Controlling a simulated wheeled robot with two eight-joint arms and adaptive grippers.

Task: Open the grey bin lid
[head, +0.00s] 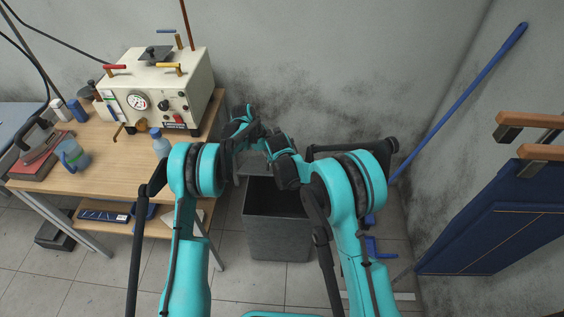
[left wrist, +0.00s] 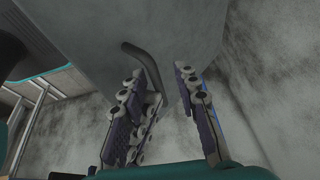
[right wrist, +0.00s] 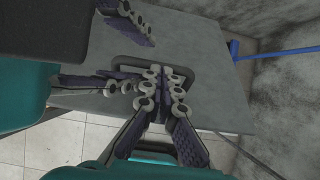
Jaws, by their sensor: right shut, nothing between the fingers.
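The grey bin (head: 280,238) stands on the floor in the middle of the head view, its dark inside showing. Its grey lid (head: 253,166) is raised at the rear, partly hidden by my arms. The lid fills much of the left wrist view (left wrist: 95,50) and the right wrist view (right wrist: 190,45). A dark bar handle (right wrist: 128,60) is on it. My left gripper (left wrist: 168,80) is open, its fingers spread near the handle. My right gripper (right wrist: 165,75) is shut and empty, its tips at the handle; contact is unclear.
A wooden table (head: 110,160) with a cream machine (head: 155,90) and a blue bottle (head: 159,142) stands to the left. A blue-handled pole (head: 455,100) leans on the wall to the right. A blue panel (head: 500,215) is at the far right. Open floor lies in front.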

